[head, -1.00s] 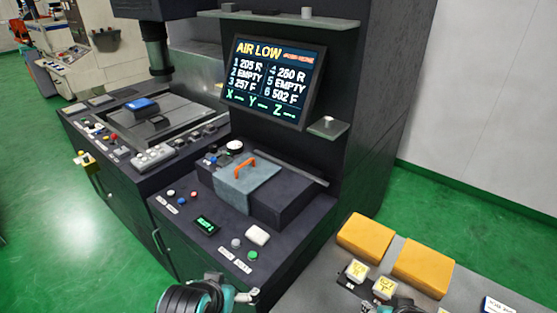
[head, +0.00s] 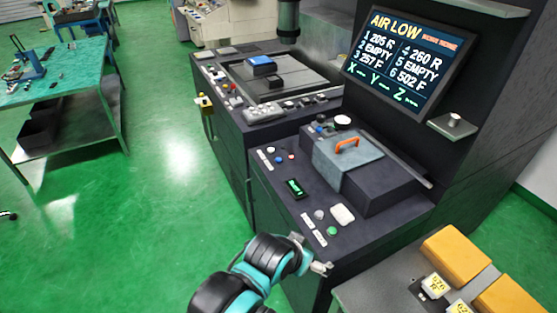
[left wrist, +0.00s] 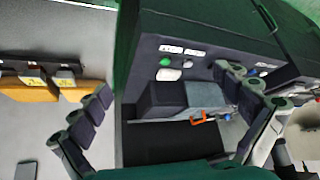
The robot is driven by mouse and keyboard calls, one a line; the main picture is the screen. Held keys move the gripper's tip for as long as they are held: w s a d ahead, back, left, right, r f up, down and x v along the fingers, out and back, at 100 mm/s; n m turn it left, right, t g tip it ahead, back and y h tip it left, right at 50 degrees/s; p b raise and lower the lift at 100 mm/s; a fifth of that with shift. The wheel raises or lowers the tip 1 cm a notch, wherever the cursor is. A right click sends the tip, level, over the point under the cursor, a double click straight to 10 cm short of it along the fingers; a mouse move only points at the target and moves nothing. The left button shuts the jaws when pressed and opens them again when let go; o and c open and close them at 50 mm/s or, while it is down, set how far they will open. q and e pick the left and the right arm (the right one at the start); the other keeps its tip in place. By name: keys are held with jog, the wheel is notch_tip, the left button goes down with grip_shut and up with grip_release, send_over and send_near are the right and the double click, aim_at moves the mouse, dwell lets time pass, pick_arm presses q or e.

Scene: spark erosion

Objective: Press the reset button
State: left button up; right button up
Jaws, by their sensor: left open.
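The control panel (head: 262,180) of the dark machine holds several small buttons. A green button (head: 332,231) and a grey one (head: 319,214) sit at its near end, beside a white block (head: 342,215) and white labels too small to read. Farther along are white, blue and red buttons (head: 291,156). I cannot tell which button is the reset. My left gripper (head: 318,267) is just in front of the panel's near edge, apart from the buttons. In the left wrist view its fingers (left wrist: 165,84) are spread and empty, with the green button (left wrist: 165,61) beyond them.
A screen (head: 407,62) reads AIR LOW. A grey-blue cover with an orange handle (head: 347,144) sits on the machine behind the buttons. A grey table with yellow blocks (head: 456,256) stands at right. A green workbench (head: 75,72) is at far left. The floor between is clear.

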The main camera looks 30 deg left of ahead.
pick_arm(q)
grip_shut()
dwell(1.4)
